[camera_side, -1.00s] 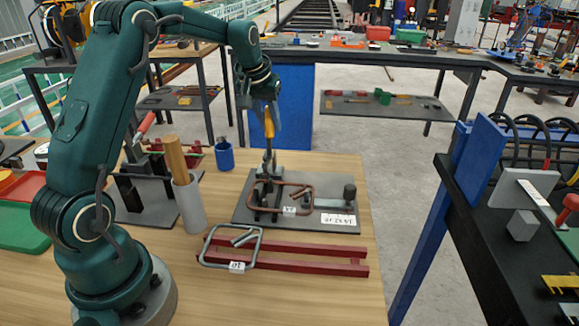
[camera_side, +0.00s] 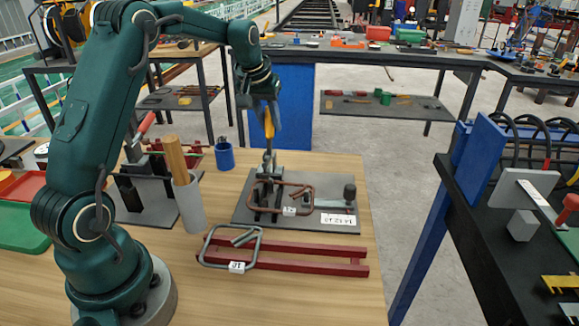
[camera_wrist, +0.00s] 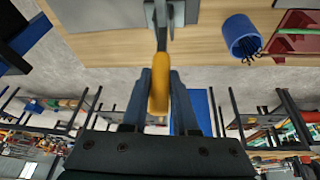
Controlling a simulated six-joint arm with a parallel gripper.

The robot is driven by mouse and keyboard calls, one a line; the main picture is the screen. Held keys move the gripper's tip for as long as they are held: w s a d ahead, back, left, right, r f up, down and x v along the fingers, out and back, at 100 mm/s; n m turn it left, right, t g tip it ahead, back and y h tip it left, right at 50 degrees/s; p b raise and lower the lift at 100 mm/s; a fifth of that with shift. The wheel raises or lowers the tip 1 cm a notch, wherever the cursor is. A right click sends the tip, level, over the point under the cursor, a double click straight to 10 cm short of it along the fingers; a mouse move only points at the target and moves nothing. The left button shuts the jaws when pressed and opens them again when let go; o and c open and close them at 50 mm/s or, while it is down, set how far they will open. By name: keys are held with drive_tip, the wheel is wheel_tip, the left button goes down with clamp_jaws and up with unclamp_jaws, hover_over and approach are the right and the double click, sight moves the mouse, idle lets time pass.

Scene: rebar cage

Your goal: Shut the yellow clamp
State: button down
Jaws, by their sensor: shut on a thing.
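The yellow clamp handle (camera_side: 269,122) stands nearly upright above the clamp's grey metal body (camera_side: 265,190), which is on a dark plate (camera_side: 335,228). My gripper (camera_side: 266,116) is at the handle. In the wrist view, the fingers of my gripper (camera_wrist: 162,85) lie on both sides of the yellow handle (camera_wrist: 159,92) and hold it. A brown bent bar (camera_side: 302,187) with a white tag lies on the plate by the clamp. The clamp's pressing end is too small to make out.
A grey bent bar (camera_side: 214,264) lies on red rails (camera_side: 310,267) in front of the plate. A blue cup (camera_side: 225,156) and a grey tube (camera_side: 190,205) with a wooden handle stand to the left. The table's right edge is close beside the plate.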

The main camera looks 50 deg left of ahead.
drive_tip(key=shift+s, duration=0.1)
drive_tip(key=shift+s+d+r+t+y, duration=0.1)
drive_tip(key=shift+s+d+t+y, duration=0.45)
drive_tip(key=shift+t+y, duration=0.3)
drive_tip(key=shift+s+d+t+y, duration=0.2)
drive_tip(key=shift+t+y, duration=0.05)
drive_tip(key=shift+t, duration=0.1)
drive_tip(key=c, duration=0.7)
unclamp_jaws()
drive_tip(key=shift+d, duration=0.1)
drive_tip(key=shift+s+d+r, duration=0.1)
drive_tip(key=shift+s+r, duration=0.05)
drive_tip(key=shift+r, duration=0.3)
drive_tip(key=shift+v, duration=2.1)
